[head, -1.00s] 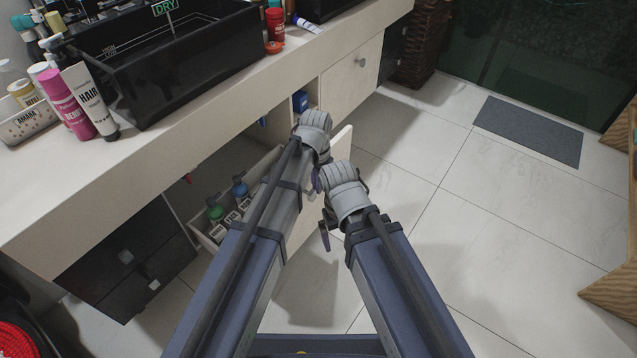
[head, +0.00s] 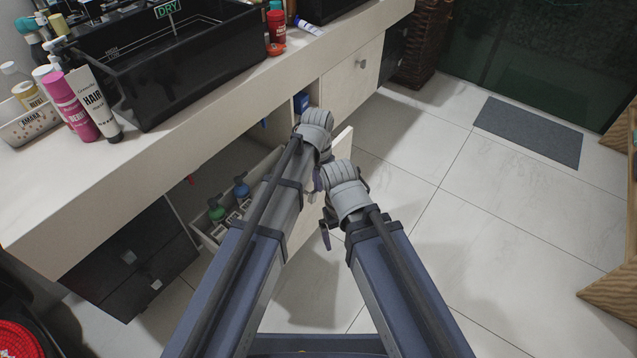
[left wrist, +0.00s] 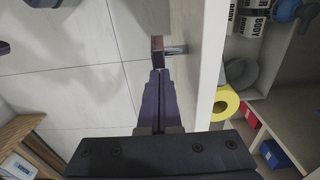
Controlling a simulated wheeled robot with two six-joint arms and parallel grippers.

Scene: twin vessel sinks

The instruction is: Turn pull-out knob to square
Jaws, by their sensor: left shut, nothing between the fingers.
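The pull-out stands open under the counter, and its pale front panel (head: 300,238) shows past my arms. In the left wrist view the front panel (left wrist: 202,70) runs upright, with a small dark knob (left wrist: 157,48) on a short metal stem, seen nearly edge-on. My left gripper (left wrist: 158,74) is shut and empty, its tips just below the knob; I cannot tell whether they touch it. In the head view my left gripper (head: 317,181) is small and partly hidden by the wrists. My right gripper (head: 325,230) hangs close beside it; its jaw opening is unclear.
Inside the pull-out are bottles (head: 241,189), and a yellow roll (left wrist: 226,103) shows in the left wrist view. The counter edge (head: 200,130) runs above, with a black sink (head: 190,70).

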